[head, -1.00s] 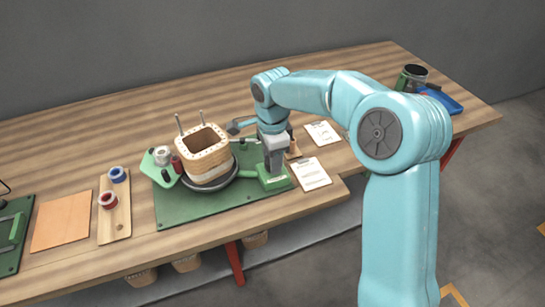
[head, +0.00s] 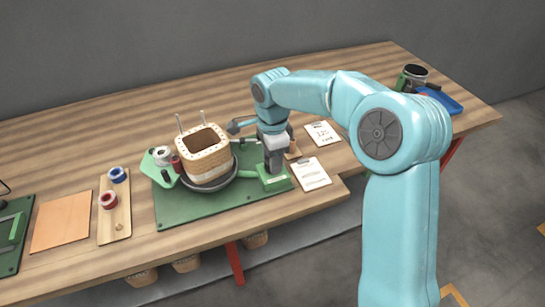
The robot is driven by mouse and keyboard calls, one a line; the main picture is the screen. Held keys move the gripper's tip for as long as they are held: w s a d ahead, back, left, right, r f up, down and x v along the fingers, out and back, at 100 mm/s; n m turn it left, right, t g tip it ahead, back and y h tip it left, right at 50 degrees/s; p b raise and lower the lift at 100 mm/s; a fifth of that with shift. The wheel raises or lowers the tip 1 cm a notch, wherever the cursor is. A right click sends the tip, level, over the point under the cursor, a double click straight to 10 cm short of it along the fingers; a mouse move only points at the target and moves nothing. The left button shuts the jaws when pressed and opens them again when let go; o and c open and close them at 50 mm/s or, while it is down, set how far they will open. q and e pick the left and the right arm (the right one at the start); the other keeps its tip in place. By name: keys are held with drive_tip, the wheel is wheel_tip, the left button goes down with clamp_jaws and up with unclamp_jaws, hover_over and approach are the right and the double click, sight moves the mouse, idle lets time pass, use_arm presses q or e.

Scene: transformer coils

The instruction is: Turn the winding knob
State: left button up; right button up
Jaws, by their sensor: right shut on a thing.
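The winder stands on a green base mat (head: 190,212). Its square, wood-coloured coil former (head: 205,168), with two upright pins, sits on a dark round turntable (head: 222,186). A green drive box (head: 275,184) stands at the mat's right end, close to the turntable. My right gripper (head: 273,166) points down onto the top of this box and is shut on the winding knob, which the fingers hide. My left gripper is not in view.
A green bracket with white and dark red spools (head: 161,155) stands left of the former. Two paper sheets (head: 311,174) lie right of the drive box. A wooden tray with blue and red rolls (head: 116,212) lies further left.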

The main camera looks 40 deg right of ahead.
drive_tip(key=shift+r, duration=0.1)
drive_tip(key=o, duration=1.1)
drive_tip(key=shift+c, duration=0.2)
wheel_tip(320, 180, up, 16)
drive_tip(key=p, duration=0.2)
drive_tip(key=shift+p, duration=0.35)
drive_tip(key=shift+r, duration=0.1)
